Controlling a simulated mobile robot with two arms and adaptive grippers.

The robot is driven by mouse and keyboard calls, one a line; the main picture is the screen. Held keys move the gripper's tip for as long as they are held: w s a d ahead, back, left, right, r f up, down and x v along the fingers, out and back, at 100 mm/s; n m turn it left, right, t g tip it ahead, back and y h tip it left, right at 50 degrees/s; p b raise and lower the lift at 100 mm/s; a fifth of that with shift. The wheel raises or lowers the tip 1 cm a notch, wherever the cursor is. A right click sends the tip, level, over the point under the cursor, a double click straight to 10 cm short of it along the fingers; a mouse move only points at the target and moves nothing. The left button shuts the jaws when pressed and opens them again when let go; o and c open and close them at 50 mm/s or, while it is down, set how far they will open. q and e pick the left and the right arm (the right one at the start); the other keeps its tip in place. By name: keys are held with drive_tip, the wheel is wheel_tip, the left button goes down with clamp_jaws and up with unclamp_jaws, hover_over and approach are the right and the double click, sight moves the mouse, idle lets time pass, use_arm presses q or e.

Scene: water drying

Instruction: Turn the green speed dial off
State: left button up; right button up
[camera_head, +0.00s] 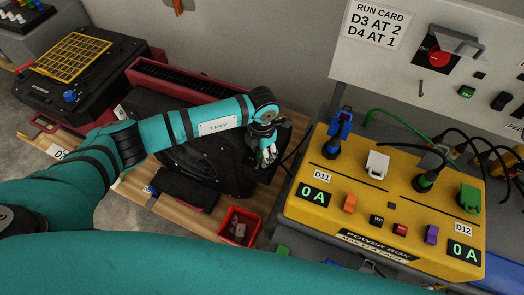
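My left gripper (266,152) is at the right end of the black machine (205,165), in the middle of the view. Its fingers point down. A small green part (259,157) shows at the fingertips; it may be the green speed dial, but the fingers cover most of it. I cannot tell its setting, or whether the fingers touch or hold it. My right gripper is not in view.
A yellow power box (335,220) with switches, plugs and two "0 A" displays stands at the right. A red bin (240,228) sits below the gripper. Another black machine with a yellow grille (73,57) is at the left. A white panel (400,65) rises behind.

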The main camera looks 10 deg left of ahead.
use_arm(q)
drive_tip(key=c, duration=0.8)
drive_tip(key=shift+n+b, duration=0.3)
drive_tip(key=shift+n, duration=1.2)
drive_tip(key=o, duration=0.8)
drive_tip(key=shift+o, duration=0.2)
wheel_tip(320, 180, up, 12)
